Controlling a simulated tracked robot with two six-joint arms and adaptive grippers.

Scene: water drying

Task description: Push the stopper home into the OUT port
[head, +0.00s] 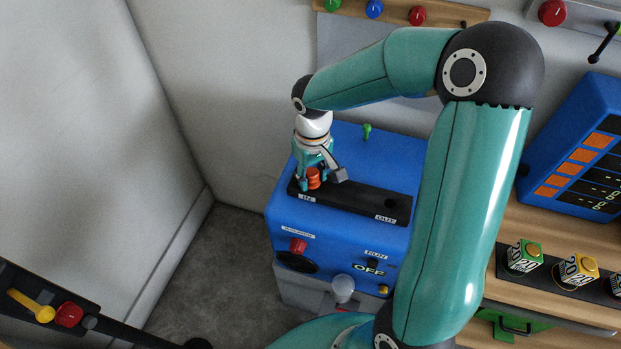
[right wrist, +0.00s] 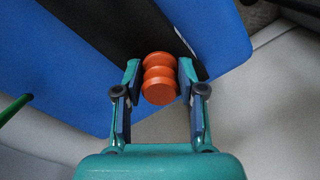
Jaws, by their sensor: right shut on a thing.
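The orange ribbed stopper (head: 313,176) is at the IN end of the black port strip (head: 350,201) on top of the blue machine (head: 338,240). My right gripper (head: 312,183) points down there, shut on the stopper. In the right wrist view the stopper (right wrist: 158,79) sits between the two fingers (right wrist: 157,92). Whether its lower end is inside the IN port or just above it cannot be told. The OUT port (head: 391,202) is a dark, uncovered hole at the strip's right end. My left gripper is not in view.
A green toggle (head: 367,131) stands behind the strip. The machine's front has a red knob (head: 298,245) and a switch labelled RUN and OFF (head: 371,265). A blue panel with orange tiles (head: 580,160) and a rack of marked blocks (head: 560,268) are to the right.

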